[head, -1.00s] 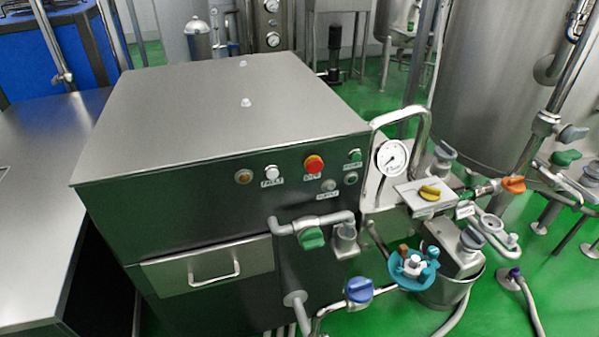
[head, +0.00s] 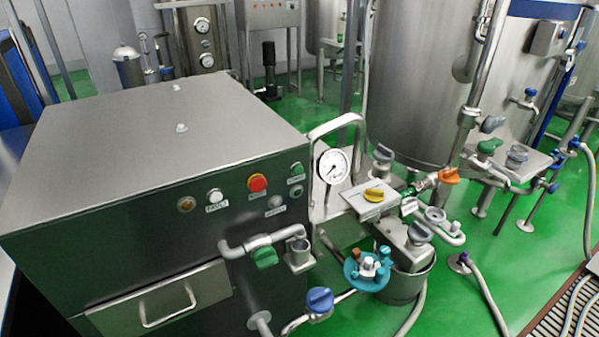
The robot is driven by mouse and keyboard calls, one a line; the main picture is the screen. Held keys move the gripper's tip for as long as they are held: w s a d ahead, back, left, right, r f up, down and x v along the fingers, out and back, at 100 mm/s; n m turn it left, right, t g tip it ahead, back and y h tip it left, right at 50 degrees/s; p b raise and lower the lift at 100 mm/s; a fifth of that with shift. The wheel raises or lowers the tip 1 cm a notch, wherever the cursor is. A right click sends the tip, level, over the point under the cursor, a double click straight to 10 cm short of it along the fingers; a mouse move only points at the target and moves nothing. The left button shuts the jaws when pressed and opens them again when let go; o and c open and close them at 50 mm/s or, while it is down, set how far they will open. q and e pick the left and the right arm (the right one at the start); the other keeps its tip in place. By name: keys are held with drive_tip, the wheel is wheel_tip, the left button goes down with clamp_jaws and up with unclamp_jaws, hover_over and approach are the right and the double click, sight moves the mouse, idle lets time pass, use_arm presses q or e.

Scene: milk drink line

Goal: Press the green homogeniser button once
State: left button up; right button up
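The homogeniser (head: 130,215) is a steel box with a dark front panel, at the left and centre of the head view. Its green button (head: 297,168) sits near the panel's upper right corner, with a small label under it that is too small to read. A red mushroom button (head: 257,183) is to its left, and a white button (head: 215,195) is further left. An amber lamp (head: 186,204) is at the far left of the row. Neither of my grippers is in view, and nothing touches the green button.
A pressure gauge (head: 332,166) and a bent pipe frame stand just right of the panel. A green-handled valve (head: 265,257), a blue-handled valve (head: 319,300) and a bucket (head: 409,286) are below. A large steel tank (head: 415,80) stands behind.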

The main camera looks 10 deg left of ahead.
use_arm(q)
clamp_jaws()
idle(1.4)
